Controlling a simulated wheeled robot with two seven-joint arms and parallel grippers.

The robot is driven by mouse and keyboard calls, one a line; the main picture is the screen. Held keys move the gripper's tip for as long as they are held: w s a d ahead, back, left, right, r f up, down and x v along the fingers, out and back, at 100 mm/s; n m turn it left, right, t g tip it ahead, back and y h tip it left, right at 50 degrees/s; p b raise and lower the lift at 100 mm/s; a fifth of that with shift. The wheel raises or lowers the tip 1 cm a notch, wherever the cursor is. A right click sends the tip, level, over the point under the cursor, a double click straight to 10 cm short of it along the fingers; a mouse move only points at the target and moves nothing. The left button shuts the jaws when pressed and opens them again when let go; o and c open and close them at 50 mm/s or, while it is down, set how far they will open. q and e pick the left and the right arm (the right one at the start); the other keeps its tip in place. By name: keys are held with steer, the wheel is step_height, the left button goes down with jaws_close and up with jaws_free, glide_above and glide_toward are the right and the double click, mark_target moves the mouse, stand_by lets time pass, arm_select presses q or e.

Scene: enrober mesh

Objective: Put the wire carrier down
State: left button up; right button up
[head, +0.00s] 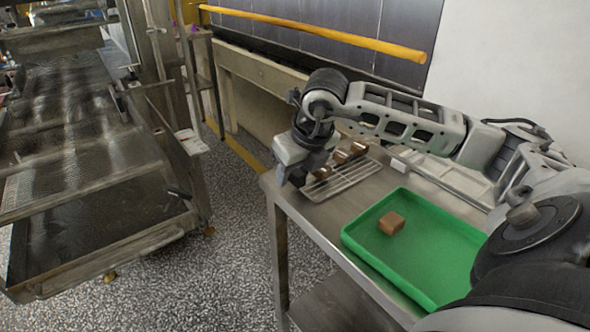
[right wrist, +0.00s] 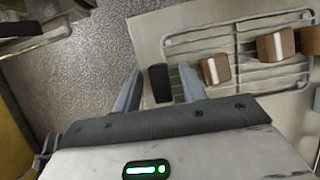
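The wire carrier (head: 345,180) is a metal wire rack lying on the steel table near its far left corner. Several brown chocolate pieces (head: 358,149) sit on it; they also show in the right wrist view (right wrist: 215,70). My right gripper (head: 291,179) is at the carrier's left end, pointing down. In the right wrist view its two fingers stand apart on either side of the carrier's black grip (right wrist: 159,84), with a gap visible on both sides. My left gripper is not in view.
A green tray (head: 352,237) with one brown block (head: 391,223) is on the steel table (head: 309,216), nearer me. A small white block (head: 398,164) lies right of the carrier. A mesh-belt machine (head: 85,150) stands left, across a strip of speckled floor.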

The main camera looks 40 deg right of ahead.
steer(key=shift+r, duration=0.2)
steer(key=v, duration=1.1)
steer(key=shift+s+r+p, duration=0.25)
steer(key=shift+r+p, duration=0.05)
steer(key=shift+r, duration=0.05)
